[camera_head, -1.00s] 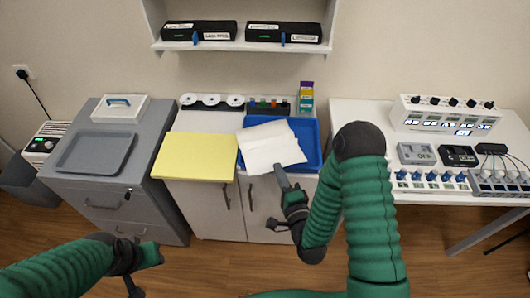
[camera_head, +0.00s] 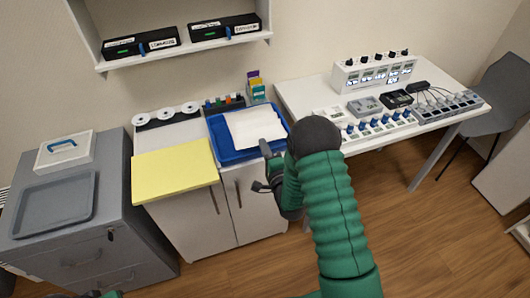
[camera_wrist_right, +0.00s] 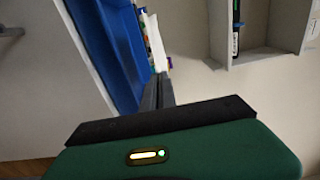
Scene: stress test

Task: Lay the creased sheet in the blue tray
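The creased white sheet (camera_head: 254,128) lies over the blue tray (camera_head: 228,154) in the head view, mostly within its rim. Blue shows at its left and front; its right edge comes close to the tray's right side. My right gripper (camera_head: 265,148) is at the tray's front right rim, beside the sheet's near edge. Its dark fingers (camera_wrist_right: 158,92) look together in the wrist view, with no sheet seen between them. That view also shows the blue tray (camera_wrist_right: 108,40) at a steep angle. Only a sliver of my left arm's end shows at the bottom left.
A yellow pad (camera_head: 174,170) lies left of the tray on the white cabinet. A grey tray (camera_head: 54,205) and a lidded white box (camera_head: 65,152) sit on the grey cabinet. A shelf (camera_head: 185,52) overhangs behind. Devices crowd the white table (camera_head: 300,92) at the right.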

